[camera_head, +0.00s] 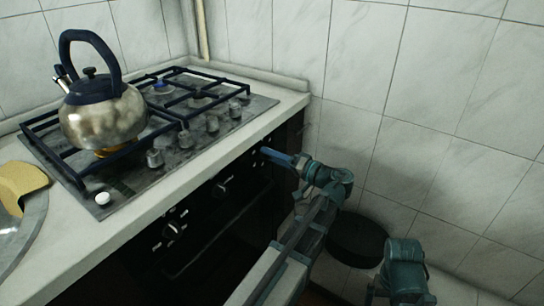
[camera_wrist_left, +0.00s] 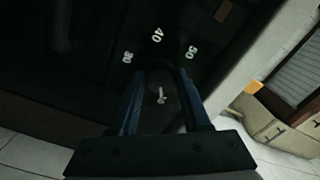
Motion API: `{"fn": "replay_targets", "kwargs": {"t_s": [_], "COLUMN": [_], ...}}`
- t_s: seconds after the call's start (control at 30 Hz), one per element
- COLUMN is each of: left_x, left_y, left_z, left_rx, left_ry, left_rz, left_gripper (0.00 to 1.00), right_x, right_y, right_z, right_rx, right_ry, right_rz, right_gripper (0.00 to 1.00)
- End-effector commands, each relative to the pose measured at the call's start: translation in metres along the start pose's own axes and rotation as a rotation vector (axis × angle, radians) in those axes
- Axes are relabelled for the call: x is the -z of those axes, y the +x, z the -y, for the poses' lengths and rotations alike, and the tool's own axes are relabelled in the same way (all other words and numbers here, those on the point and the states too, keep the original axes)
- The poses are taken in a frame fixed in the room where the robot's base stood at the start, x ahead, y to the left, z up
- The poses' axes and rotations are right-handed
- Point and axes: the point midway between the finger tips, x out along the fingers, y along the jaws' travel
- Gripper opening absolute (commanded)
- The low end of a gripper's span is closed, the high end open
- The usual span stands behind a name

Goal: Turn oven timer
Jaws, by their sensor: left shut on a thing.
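The oven timer is a dark dial on the black oven front, with pale numbers 30, 40 and 50 around it in the left wrist view; its knob (camera_wrist_left: 160,95) bears a small pale mark. My left gripper (camera_head: 268,153) reaches the right end of the oven's control panel. In the left wrist view its two dark fingers (camera_wrist_left: 161,82) stand on either side of the timer knob and are shut on it. In the head view the gripper hides the timer. My right gripper is not in view.
The black oven (camera_head: 215,215) has other knobs, such as one at its middle (camera_head: 222,189). Above it are a pale counter (camera_head: 75,250) and a gas hob (camera_head: 190,128) with a steel kettle (camera_head: 100,118). A tiled wall (camera_head: 430,100) closes the right side.

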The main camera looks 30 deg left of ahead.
Motion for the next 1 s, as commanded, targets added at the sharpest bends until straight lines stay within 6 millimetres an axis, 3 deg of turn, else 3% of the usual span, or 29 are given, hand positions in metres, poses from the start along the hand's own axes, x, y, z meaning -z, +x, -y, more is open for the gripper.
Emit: {"fn": "replay_targets", "kwargs": {"t_s": [0.73, 0.77, 0.9, 1.0], "left_x": [0.0004, 0.0004, 0.0003, 0.0002], "left_y": [-0.0003, -0.0003, -0.0002, -0.0002], "left_z": [-0.0005, -0.0005, -0.0004, -0.0003], "left_rx": [-0.002, -0.002, -0.001, -0.001], "left_ry": [0.078, 0.077, 0.077, 0.077], "left_rz": [-0.001, -0.001, -0.001, -0.001], "left_gripper": [0.0, 0.51, 0.73, 0.73], "right_x": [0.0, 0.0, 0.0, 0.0], "right_y": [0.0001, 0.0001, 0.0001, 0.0], "right_z": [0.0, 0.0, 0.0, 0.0], "right_rx": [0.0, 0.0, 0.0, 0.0], "right_ry": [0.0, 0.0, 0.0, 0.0], "right_rz": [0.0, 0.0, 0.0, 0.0], "right_gripper": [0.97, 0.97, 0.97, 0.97]}}
